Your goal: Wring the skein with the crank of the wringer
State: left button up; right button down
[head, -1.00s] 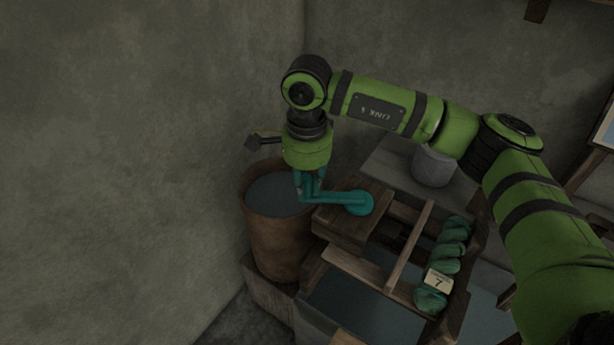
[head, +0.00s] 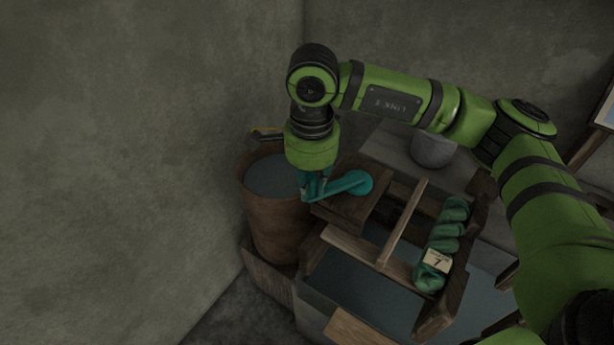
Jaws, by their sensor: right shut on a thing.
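The teal crank (head: 348,184) has a round hub at its right end, on the wooden block of the wringer (head: 352,207). Its arm points left and slightly down from the hub. My right gripper (head: 314,193) points down and is shut on the crank's handle end; the fingers partly hide the handle. The twisted green skein (head: 446,236) lies along the right side of the wooden frame, with a pale tag (head: 437,261) near its lower end. My left gripper is not in view.
A brown bucket (head: 272,222) of grey liquid stands left of the wringer, close to the wall. A grey trough (head: 362,289) lies below the wooden bars (head: 402,222). A grey pot (head: 432,150) stands behind. My right arm crosses the upper right.

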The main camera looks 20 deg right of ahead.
jog(key=shift+s+d+f+b, duration=0.1)
jog(key=shift+s+d+b, duration=0.2)
jog(key=shift+s, duration=0.6)
jog(key=shift+s+d+b, duration=0.15)
jog(key=shift+s+d, duration=0.2)
jog(key=shift+s, duration=0.55)
jog(key=c, duration=0.8)
grip_release()
jog(key=shift+s, duration=0.15)
jog(key=o, duration=0.8)
jog(key=shift+s+d, duration=0.2)
jog(key=shift+d, duration=0.05)
jog(key=shift+c, duration=0.2)
notch_tip(320, 180, up, 8)
jog(key=p, duration=0.4)
jog(key=shift+w+a, duration=0.15)
jog(key=shift+a, duration=0.05)
